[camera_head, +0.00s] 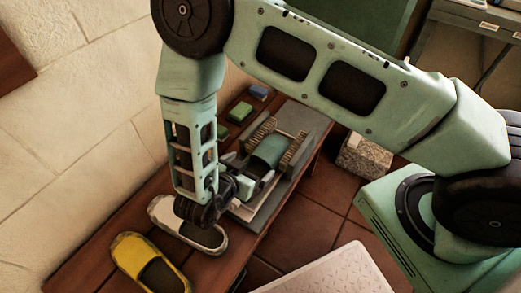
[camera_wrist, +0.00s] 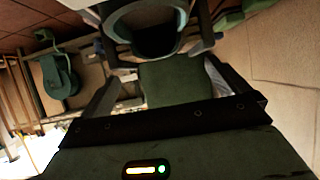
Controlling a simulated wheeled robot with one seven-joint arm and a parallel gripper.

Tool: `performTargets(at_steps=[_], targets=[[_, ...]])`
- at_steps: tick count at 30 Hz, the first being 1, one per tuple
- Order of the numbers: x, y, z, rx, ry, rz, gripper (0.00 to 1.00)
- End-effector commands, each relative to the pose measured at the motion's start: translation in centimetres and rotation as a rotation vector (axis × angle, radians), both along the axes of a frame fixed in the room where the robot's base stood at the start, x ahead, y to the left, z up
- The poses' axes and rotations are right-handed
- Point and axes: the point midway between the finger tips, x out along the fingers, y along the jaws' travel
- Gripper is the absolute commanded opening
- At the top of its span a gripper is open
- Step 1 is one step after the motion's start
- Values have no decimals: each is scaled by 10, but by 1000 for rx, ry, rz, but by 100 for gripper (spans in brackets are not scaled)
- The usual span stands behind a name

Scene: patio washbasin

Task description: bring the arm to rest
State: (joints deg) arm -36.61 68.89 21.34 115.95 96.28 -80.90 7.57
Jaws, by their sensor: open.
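My gripper (camera_head: 258,185) is at the end of my bent, pale green arm (camera_head: 335,75), low over the bench in the head view. It sits right beside a green rounded object (camera_head: 268,150) standing in a grey slatted rack. In the wrist view my gripper (camera_wrist: 168,95) has its two fingers spread wide apart. A flat green surface (camera_wrist: 170,82) shows between them, and a dark round opening (camera_wrist: 155,38) lies beyond. I see nothing clamped in the jaws. Whether a finger touches the rack or the green object cannot be told.
The wooden bench (camera_head: 95,262) runs along a pale wall (camera_head: 75,130). A white shoe (camera_head: 165,212) and a yellow shoe (camera_head: 150,262) lie near my wrist. Green and blue blocks (camera_head: 240,111) lie by the wall. A stone block (camera_head: 363,156) stands on the tiled floor.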

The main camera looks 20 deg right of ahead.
Motion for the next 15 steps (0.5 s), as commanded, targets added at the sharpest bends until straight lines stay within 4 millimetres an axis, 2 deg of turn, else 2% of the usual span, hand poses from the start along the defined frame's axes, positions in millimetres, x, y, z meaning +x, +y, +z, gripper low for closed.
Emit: performTargets(at_steps=[1,6,15], targets=[[-5,8,13,4,-8,0,100],[-21,28,41,10,-27,-9,100],[-38,48,66,16,-43,-19,100]])
